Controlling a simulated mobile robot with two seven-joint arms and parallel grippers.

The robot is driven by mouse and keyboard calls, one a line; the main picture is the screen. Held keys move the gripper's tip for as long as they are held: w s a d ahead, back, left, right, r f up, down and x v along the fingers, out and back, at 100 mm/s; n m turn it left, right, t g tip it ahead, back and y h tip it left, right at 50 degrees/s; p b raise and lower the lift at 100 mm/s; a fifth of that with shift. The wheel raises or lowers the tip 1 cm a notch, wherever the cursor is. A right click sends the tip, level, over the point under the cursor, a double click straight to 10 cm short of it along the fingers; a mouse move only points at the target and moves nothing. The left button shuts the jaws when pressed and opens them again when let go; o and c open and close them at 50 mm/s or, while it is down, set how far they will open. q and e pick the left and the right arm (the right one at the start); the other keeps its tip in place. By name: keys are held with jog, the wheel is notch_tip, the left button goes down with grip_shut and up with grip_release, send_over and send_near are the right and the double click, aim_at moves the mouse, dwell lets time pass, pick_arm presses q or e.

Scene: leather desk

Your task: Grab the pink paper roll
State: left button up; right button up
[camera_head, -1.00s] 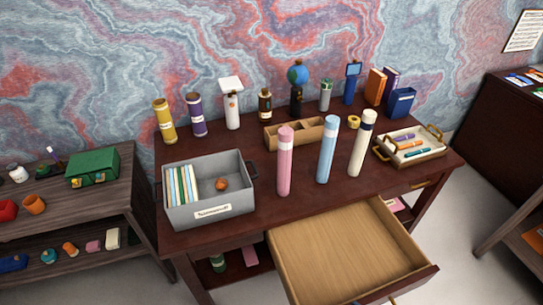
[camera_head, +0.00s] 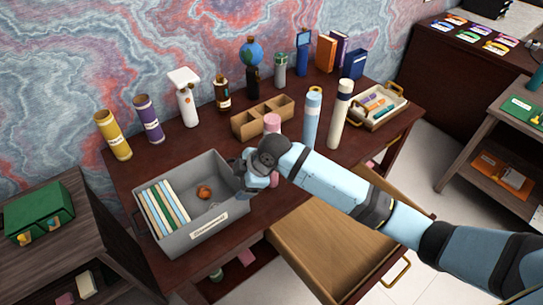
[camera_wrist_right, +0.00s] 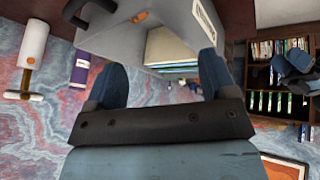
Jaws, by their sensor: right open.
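The pink paper roll (camera_head: 272,122) stands upright on the desk. My right arm crosses in front of it and hides its middle, leaving its top and a little pink below the arm showing in the head view. My right gripper (camera_head: 247,168) is at the right side of the grey bin, just left of the roll. In the right wrist view my right gripper (camera_wrist_right: 161,72) has its two fingers spread, with no pink roll visible between them. The grey bin (camera_wrist_right: 150,30) shows beyond the fingers. My left gripper is not in view.
A light blue roll (camera_head: 312,120) and a cream roll (camera_head: 340,115) stand right of the pink one. The grey bin (camera_head: 180,240) holds upright books and an orange-brown ball. A wooden organizer (camera_head: 250,122) is behind. An open drawer (camera_head: 325,250) juts out in front.

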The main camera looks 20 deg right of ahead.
aim_at(273, 119)
jog(key=w+d+r+n+g+h, duration=0.1)
jog(key=w+d+r+n, duration=0.1)
jog(key=r, duration=0.4)
jog(key=w+d+r+n+g+h, duration=0.1)
jog(key=w+d+r+n+h, duration=0.1)
jog(key=w+d+r, duration=0.2)
jog(key=w+d+r+n+g+h+b, duration=0.1)
jog(key=w+d+r, duration=0.3)
jog(key=r, duration=0.5)
jog(key=shift+w+d+r+n+h, duration=0.1)
jog(key=shift+d+r+n+h, duration=0.2)
jog(key=shift+d+n+h, duration=0.4)
notch_tip(273, 119, down, 8)
jog(key=shift+w+r+p, duration=0.1)
jog(key=shift+r+p, duration=0.1)
jog(key=shift+p, duration=0.3)
jog(key=f, duration=0.2)
jog(key=f+p, duration=0.1)
jog(key=f, duration=0.1)
jog(key=shift+d+f, duration=0.2)
jog(key=shift+f, duration=0.6)
jog(key=shift+c, duration=0.2)
jog(key=c, duration=1.3)
